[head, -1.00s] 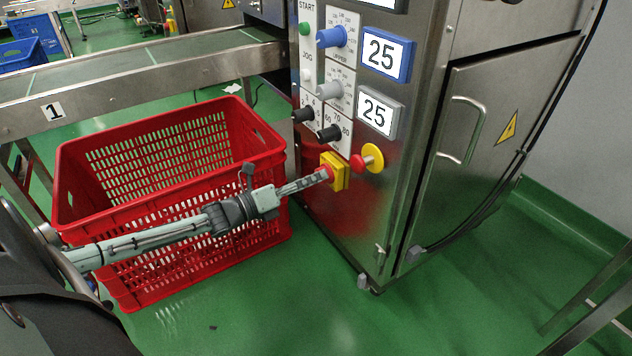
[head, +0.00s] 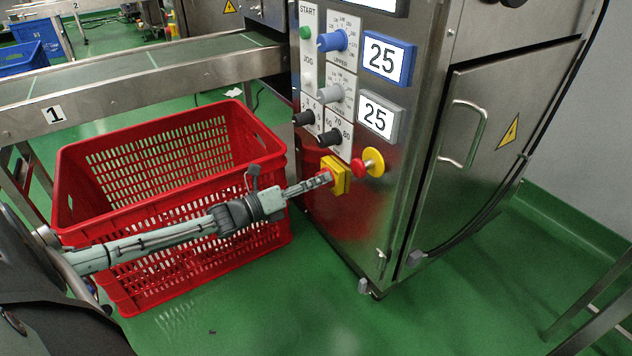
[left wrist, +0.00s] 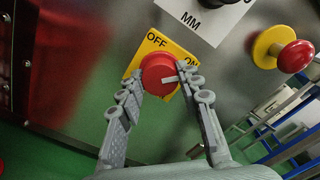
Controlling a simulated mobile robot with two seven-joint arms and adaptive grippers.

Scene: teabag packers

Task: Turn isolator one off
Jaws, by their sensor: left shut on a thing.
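The isolator is a yellow plate (head: 341,176) with a red rotary knob, low on the steel machine's front panel beside conveyor 1. In the left wrist view the plate (left wrist: 154,44) reads OFF at its upper left and ON at its right. The red knob (left wrist: 157,74) has a pale pointer mark at its lower right, toward the ON side. My left gripper (head: 326,180) is at the panel, its fingers shut on the knob's two sides; it also shows in the left wrist view (left wrist: 160,82). My right gripper is not in view.
A red emergency button on a yellow base (head: 374,161) sits right of the isolator. Dials (head: 330,137) and displays (head: 379,114) are above. A red crate (head: 270,160) stands below my left arm. Green floor in front is clear.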

